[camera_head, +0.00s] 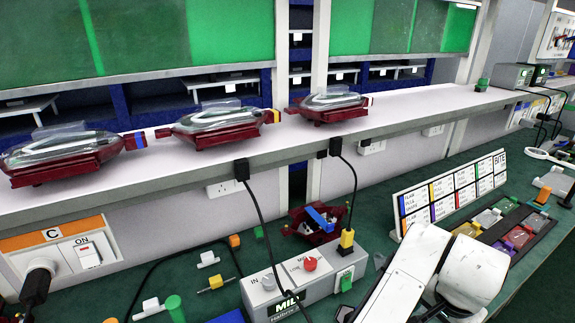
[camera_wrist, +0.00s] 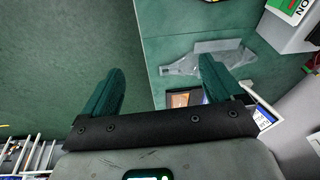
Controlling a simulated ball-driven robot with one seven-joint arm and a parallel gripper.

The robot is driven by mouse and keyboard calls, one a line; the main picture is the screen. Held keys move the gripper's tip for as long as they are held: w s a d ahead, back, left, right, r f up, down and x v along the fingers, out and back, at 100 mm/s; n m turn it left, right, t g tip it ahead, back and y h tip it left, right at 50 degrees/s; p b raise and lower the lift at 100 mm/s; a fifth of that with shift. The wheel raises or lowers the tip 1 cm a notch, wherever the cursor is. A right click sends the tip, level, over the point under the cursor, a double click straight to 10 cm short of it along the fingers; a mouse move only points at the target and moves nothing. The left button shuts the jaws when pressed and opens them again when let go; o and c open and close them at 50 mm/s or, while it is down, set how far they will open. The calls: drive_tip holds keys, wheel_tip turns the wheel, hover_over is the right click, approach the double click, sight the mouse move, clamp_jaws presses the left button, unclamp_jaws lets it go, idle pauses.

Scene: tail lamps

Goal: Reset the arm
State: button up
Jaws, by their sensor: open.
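My gripper (camera_wrist: 160,82) is open in the wrist view, with two teal fingers spread wide and nothing between them. It points down over the edge of a green bench top (camera_wrist: 185,22). A clear, lens-like piece (camera_wrist: 205,60) lies on the bench beyond the right finger, which hides part of it. In the head view, white links of my arm cover the lower right; the fingers cannot be made out there. Three red tail lamps with clear lenses stand in a row on the white shelf: left (camera_head: 62,158), middle (camera_head: 218,124) and right (camera_head: 328,103).
A label board (camera_head: 452,190) and a tray of coloured parts (camera_head: 505,228) are at right. Small connectors lie left.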

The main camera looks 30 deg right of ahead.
drive_tip(key=w+d+r+n+t+h, duration=0.1)
drive_tip(key=d+r+n+h, duration=0.25)
drive_tip(key=d, duration=0.25)
drive_tip(key=s+a+f+n+y, duration=0.2)
drive_tip(key=s+a+f+n, duration=0.3)
drive_tip(key=a+f, duration=0.3)
drive_tip(key=s+a+f+n+y, duration=0.3)
drive_tip(key=s+a+f+n, duration=0.2)
drive_tip(key=a+f+n, duration=0.2)
drive_tip(key=a+f, duration=0.2)
drive_tip(key=a, duration=0.2)
drive_tip(key=shift+s+a+f+g, duration=0.25)
drive_tip(key=shift+s+g, duration=0.05)
drive_tip(key=shift+g, duration=0.1)
drive_tip(key=shift+y, duration=0.25)
